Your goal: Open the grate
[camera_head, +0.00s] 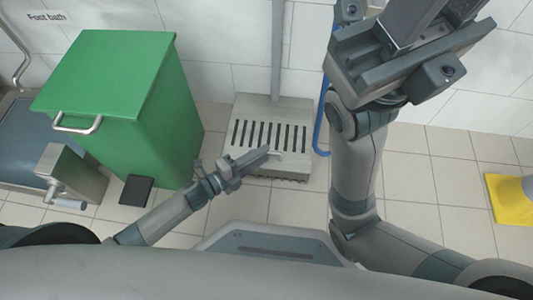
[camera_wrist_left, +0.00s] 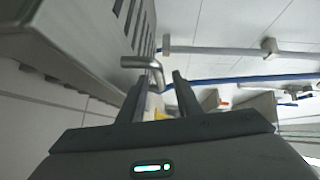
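The grate (camera_head: 268,137) is a light grey panel with a row of dark slots, on a low box on the tiled floor by the wall. Part of its slotted face (camera_wrist_left: 133,18) shows at the top of the left wrist view. A bent metal handle (camera_wrist_left: 147,66) sticks out from it. My left gripper (camera_head: 266,151) is at the grate's front edge. In the left wrist view its two fingers (camera_wrist_left: 157,90) are apart, with the handle's end just beyond and between the tips; contact cannot be told. My right arm is raised at the right; its gripper's fingers cannot be made out.
A green bin (camera_head: 115,95) with a metal handle stands left of the grate. A grey unit with a crank (camera_head: 72,178) is at far left. A vertical pipe (camera_head: 278,50) and a blue hose (camera_head: 320,125) are behind. A yellow object (camera_head: 508,198) lies far right; floor between is clear.

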